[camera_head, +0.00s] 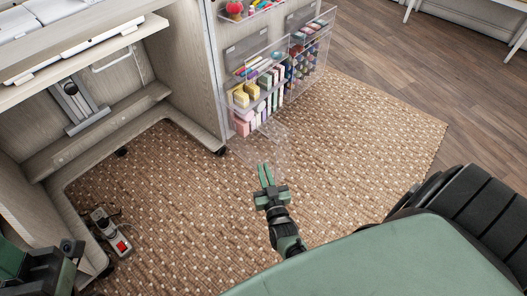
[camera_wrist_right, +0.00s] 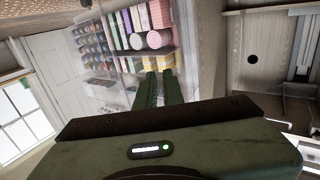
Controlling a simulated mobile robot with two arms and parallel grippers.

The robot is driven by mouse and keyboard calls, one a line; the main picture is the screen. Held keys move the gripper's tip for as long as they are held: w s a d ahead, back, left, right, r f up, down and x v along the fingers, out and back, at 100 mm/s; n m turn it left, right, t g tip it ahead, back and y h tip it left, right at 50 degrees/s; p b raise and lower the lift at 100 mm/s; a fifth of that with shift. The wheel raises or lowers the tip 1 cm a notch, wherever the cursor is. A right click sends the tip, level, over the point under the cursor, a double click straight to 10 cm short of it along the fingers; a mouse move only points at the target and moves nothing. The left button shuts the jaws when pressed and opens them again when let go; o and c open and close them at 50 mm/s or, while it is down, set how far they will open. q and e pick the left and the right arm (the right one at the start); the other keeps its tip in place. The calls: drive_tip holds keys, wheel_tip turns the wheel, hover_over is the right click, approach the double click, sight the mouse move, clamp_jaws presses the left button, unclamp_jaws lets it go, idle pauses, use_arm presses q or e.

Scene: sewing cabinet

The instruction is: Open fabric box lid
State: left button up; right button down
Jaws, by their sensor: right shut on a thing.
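The clear fabric box (camera_head: 247,112) hangs low on the cabinet door and holds folded fabrics in pink, yellow and green. Its transparent lid (camera_head: 265,144) shows faintly, tilted outward and down from the box front toward my right gripper. My right gripper (camera_head: 266,174) is shut on the lid near its outer edge; the exact contact is hard to see through the clear material. In the right wrist view, the fingers (camera_wrist_right: 159,88) are close together in front of the fabrics. My left gripper (camera_head: 70,250) is only partly in view at the lower left, and its jaws are unclear.
Clear racks of thread spools (camera_head: 305,62) hang beside the box. An upper bin (camera_head: 250,10) holds small items. The cabinet (camera_head: 175,60) stands left, with a power strip (camera_head: 109,232) below it. The woven rug (camera_head: 370,120) is clear around my right gripper.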

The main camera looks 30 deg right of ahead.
drive_tip(key=shift+w+r, duration=0.25)
drive_tip(key=shift+r, duration=0.05)
drive_tip(key=c, duration=1.5)
unclamp_jaws()
drive_tip(key=shift+f, duration=0.1)
drive_tip(key=shift+c, duration=0.2)
drive_tip(key=shift+s, duration=0.2)
drive_tip(key=p+v, duration=0.2)
drive_tip(key=v, duration=0.5)
drive_tip(key=shift+s, duration=0.25)
drive_tip(key=shift+a, duration=0.1)
